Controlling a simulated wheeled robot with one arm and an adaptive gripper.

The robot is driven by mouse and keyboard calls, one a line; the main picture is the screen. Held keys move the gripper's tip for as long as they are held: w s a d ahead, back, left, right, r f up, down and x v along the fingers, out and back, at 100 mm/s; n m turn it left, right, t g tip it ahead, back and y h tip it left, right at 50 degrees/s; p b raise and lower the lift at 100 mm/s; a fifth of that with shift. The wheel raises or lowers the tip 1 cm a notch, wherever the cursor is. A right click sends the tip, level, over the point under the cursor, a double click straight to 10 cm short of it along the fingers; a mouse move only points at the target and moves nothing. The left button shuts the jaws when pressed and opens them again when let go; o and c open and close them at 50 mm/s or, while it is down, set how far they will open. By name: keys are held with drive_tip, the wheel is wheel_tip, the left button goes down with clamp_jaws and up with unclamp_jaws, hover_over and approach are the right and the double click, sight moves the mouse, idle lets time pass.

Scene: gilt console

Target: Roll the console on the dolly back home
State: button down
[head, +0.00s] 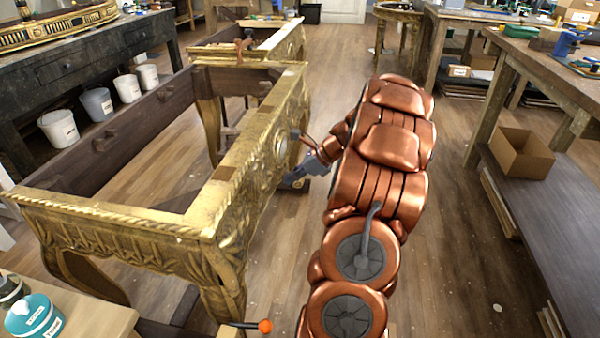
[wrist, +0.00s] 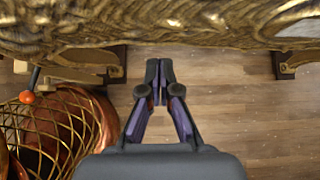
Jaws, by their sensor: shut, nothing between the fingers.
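The console (head: 225,190) is an ornate gilt frame with an open top and dark wooden inner rails, standing upright at left in the head view. Its carved side fills the top of the wrist view (wrist: 170,25). Parts of the dolly (wrist: 75,72), wooden with dark end blocks, show beneath it in the wrist view. A lever with an orange knob (head: 265,326) sticks out low by the console's near corner; the knob also shows in the wrist view (wrist: 27,97). My gripper (wrist: 160,68) is shut and empty, close beside the console's right side. The dolly's wheels are hidden.
A workbench (head: 515,75) with an open cardboard box (head: 522,152) on its lower shelf stands at right. Several buckets (head: 97,103) stand at left by a dark bench (head: 75,65). Another gilt table (head: 280,45) is directly behind. Bare floor (head: 450,230) lies right of my arm.

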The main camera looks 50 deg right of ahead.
sight(262, 187)
drive_tip(key=w+a+f, duration=0.1)
drive_tip(key=w+f, duration=0.1)
drive_tip(key=w, duration=0.1)
drive_tip(key=w+a+f, duration=0.1)
drive_tip(key=shift+w+a, duration=0.3)
drive_tip(key=shift+a, duration=0.05)
drive_tip(key=shift+w+a+r+b, duration=0.1)
drive_tip(key=shift+w+a+b, duration=0.2)
drive_tip(key=shift+w, duration=0.25)
drive_tip(key=shift+w, duration=0.1)
